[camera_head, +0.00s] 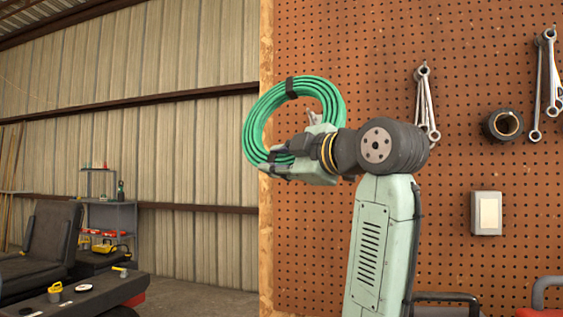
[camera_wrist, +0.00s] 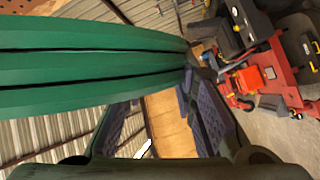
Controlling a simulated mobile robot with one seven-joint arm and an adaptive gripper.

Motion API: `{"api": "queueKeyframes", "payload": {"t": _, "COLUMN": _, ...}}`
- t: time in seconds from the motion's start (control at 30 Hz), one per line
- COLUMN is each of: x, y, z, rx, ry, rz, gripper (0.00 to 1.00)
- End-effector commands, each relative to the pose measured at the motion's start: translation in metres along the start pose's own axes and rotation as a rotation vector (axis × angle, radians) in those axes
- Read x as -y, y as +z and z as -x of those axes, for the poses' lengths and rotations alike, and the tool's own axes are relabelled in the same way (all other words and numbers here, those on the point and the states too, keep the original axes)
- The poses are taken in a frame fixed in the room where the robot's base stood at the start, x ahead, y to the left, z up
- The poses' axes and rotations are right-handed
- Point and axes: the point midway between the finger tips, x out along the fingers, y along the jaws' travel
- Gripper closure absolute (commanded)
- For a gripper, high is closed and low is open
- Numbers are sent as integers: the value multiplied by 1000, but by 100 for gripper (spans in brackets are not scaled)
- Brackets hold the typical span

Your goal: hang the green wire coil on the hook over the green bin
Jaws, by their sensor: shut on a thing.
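The green wire coil (camera_head: 254,113) is a round bundle with dark ties, held up in front of the left edge of the pegboard in the head view. My gripper (camera_head: 285,160) is shut on the lower part of the coil. In the wrist view the green coil (camera_wrist: 90,62) crosses the upper left, close to the camera, and my gripper's purple-padded fingers (camera_wrist: 165,115) show below it. A small metal piece shows inside the coil's ring in the head view; I cannot tell whether it is a hook. No green bin shows in either view.
The brown pegboard (camera_head: 400,40) fills the right side, with wrenches (camera_head: 425,105), a tape roll (camera_head: 503,125) and a switch box (camera_head: 486,213) on it. Red and grey handles show at the lower right. A dark seat (camera_head: 40,240) and shelf (camera_head: 108,215) stand at the left.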

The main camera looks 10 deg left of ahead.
Motion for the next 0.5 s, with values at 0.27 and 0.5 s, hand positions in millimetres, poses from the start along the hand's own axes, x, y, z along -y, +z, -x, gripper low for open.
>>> {"api": "queueKeyframes", "payload": {"t": 0.27, "x": -4, "y": 5, "z": -4, "rx": -2, "ry": 3, "rz": 0, "gripper": 100}}
{"api": "queueKeyframes", "payload": {"t": 0.5, "x": -7, "y": 16, "z": -12, "rx": -2, "ry": 3, "rz": 0, "gripper": 100}}
